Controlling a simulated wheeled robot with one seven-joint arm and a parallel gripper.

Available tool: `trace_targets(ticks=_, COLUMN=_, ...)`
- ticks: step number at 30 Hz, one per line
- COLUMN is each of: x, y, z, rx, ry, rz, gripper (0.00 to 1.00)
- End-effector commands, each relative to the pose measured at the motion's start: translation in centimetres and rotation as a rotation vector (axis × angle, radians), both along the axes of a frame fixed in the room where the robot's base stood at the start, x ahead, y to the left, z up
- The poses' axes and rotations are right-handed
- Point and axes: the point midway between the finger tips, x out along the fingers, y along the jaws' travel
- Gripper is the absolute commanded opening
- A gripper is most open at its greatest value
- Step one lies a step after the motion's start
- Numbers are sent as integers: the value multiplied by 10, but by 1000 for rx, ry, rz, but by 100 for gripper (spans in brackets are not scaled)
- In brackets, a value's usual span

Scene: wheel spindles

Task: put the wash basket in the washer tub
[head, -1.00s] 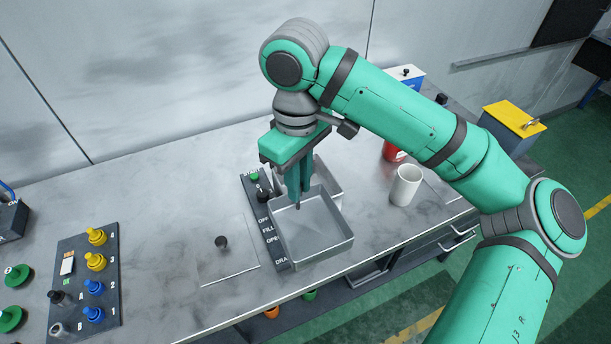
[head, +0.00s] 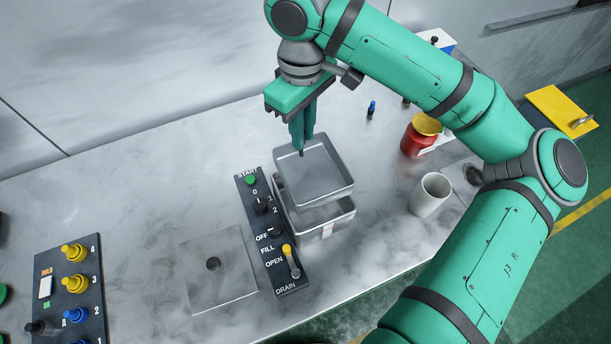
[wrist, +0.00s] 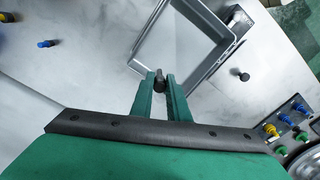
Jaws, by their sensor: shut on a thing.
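The wash basket (head: 315,172) is a grey, square, open metal tray. My gripper (head: 302,150) points down and is shut at its rear left side. In the wrist view the fingers (wrist: 160,88) close around a small dark piece by the basket wall (wrist: 183,62). The washer tub (head: 345,222) is a grey metal box just below and in front of the basket in the head view. The basket looks raised over the tub's rear part and hides much of it. Its exact height above the tub cannot be told.
A black control panel (head: 262,240) with knobs and a yellow-tipped lever adjoins the tub's left side. A square plate with a dark knob (head: 213,264) lies further left. A white mug (head: 430,194) and red can (head: 418,138) stand to the right. A blue peg (head: 371,109) stands behind.

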Motion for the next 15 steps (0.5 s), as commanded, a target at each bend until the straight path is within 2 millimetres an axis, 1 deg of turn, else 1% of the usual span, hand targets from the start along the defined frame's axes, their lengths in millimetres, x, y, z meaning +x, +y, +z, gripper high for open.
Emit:
trace_targets(ticks=1, x=-1, y=0, z=-13, rx=1, ry=2, rz=-1, gripper=0)
trace_targets(ticks=9, x=-1, y=-1, z=-74, rx=0, ry=1, rz=-2, gripper=0)
trace_targets(ticks=12, x=-1, y=0, z=-91, rx=0, ry=0, rz=-1, gripper=0)
trace_targets(ticks=15, x=0, y=0, z=-102, rx=0, ry=-1, rz=0, gripper=0)
